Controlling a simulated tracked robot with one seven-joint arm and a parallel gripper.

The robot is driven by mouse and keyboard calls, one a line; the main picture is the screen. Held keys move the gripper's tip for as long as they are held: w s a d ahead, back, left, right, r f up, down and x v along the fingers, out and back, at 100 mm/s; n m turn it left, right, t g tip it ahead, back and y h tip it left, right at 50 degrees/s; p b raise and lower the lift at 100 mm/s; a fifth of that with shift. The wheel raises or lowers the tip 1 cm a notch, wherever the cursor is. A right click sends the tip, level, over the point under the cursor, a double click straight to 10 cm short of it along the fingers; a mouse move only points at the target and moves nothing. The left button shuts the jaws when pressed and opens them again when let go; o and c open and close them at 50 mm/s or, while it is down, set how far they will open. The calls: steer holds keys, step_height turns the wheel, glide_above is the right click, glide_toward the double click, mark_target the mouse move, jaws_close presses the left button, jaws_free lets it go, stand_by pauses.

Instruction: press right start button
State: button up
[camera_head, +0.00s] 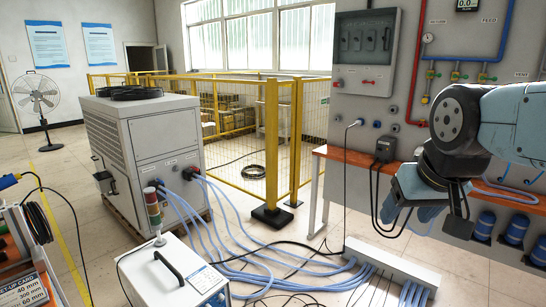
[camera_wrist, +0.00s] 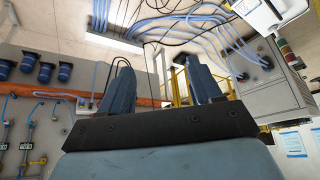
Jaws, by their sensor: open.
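No start button can be made out in either view. A white unit (camera_wrist: 268,12) also shows at the top right of the wrist view, which looks upside down. My gripper (camera_wrist: 160,64) is open and empty, its two blue fingers apart with nothing between them.
A red and green signal light (camera_head: 153,208) stands by the white unit. A large grey cabinet (camera_head: 165,150) with blue hoses (camera_head: 235,245) is behind it. Hoses and cables cover the middle floor. A yellow fence (camera_head: 271,140) and grey wall panel (camera_head: 365,90) lie behind. Cable reels (camera_head: 38,222) stand far left.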

jaws_close()
stand_by(0.4)
stand_by(0.8)
